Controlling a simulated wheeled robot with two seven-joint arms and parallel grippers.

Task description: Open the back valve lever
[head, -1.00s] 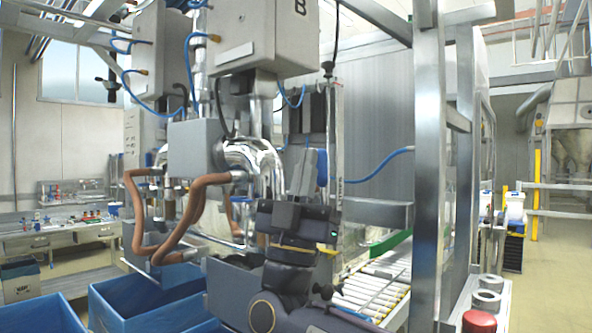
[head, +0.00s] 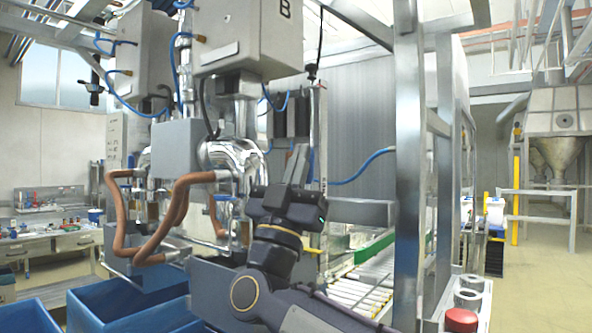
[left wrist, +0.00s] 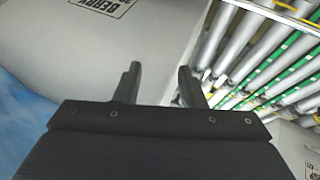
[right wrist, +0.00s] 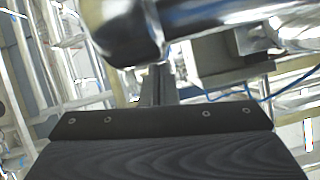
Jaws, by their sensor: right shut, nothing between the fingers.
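The filling machine's shiny pipework (head: 235,158) stands left of centre in the head view, below a grey cabinet (head: 235,38) marked B. I cannot make out the back valve lever with certainty in any view. My right gripper (head: 295,163) points up beside the pipework, on its right side in the picture. In the right wrist view its fingers (right wrist: 158,84) are together and empty, just below a shiny rounded pipe (right wrist: 122,25); I cannot tell if they touch it. My left gripper is outside the head view; in the left wrist view its fingers (left wrist: 160,85) are apart and empty.
Brown hoses (head: 150,250) hang left of the pipework. Blue bins (head: 130,307) stand below them. A steel frame post (head: 409,170) rises right of my right arm. A roller conveyor (head: 362,287) runs behind the arm. The left wrist view shows a grey surface lettered BERRY (left wrist: 105,12) beside rollers (left wrist: 262,60).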

